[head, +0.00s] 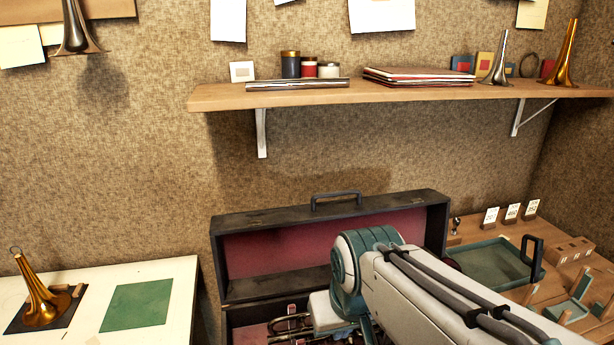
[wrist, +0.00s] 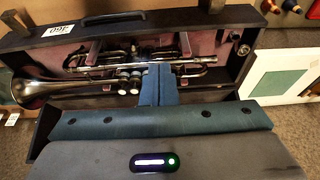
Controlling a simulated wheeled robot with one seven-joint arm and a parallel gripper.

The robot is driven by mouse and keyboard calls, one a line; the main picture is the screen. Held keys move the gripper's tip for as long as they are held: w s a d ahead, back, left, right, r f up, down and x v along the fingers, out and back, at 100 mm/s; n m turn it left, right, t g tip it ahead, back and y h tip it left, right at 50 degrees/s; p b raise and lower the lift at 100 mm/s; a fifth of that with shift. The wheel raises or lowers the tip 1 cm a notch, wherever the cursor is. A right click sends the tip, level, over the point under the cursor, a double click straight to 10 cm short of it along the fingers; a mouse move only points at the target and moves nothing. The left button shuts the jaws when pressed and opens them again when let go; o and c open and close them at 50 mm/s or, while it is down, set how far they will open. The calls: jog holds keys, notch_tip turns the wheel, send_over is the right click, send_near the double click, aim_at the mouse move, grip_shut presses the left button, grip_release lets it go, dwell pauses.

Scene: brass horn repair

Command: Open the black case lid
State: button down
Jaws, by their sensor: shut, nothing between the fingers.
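The black case lid (head: 235,242) stands raised at the back of the case in the head view, its dark red lining facing forward and its handle (head: 336,196) along the top edge. The open case base (head: 238,314) is below it, partly cut off by the frame and hidden by my arm. A silver trumpet (wrist: 100,72) lies in the red-lined base in the wrist view. My gripper (wrist: 158,72) is shut and empty, with its fingers over the trumpet. Its fingertips are hidden in the head view, and I cannot tell whether they touch anything.
A white table with a green mat (head: 137,305) and a brass bell (head: 42,292) stands left. A wooden bench with a green tray (head: 490,262) and small blocks is right. A loaded wall shelf (head: 300,96) hangs above the lid.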

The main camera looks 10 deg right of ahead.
jog(key=w+d+r+p, duration=0.1)
jog(key=w+d+r, duration=0.4)
jog(key=w, duration=0.5)
jog(key=w+d+r, duration=0.2)
jog(key=w+r, duration=0.5)
jog(key=w, duration=0.3)
jog(key=w+d+r+p, duration=0.1)
jog(key=w+d+r, duration=0.4)
jog(key=w, duration=0.5)
send_over(338, 204)
jog(key=shift+t, duration=0.3)
notch_tip(338, 204, down, 8)
jog(key=shift+s+f+p, duration=0.15)
jog(key=shift+f+p, duration=0.05)
jog(key=shift+p, duration=0.25)
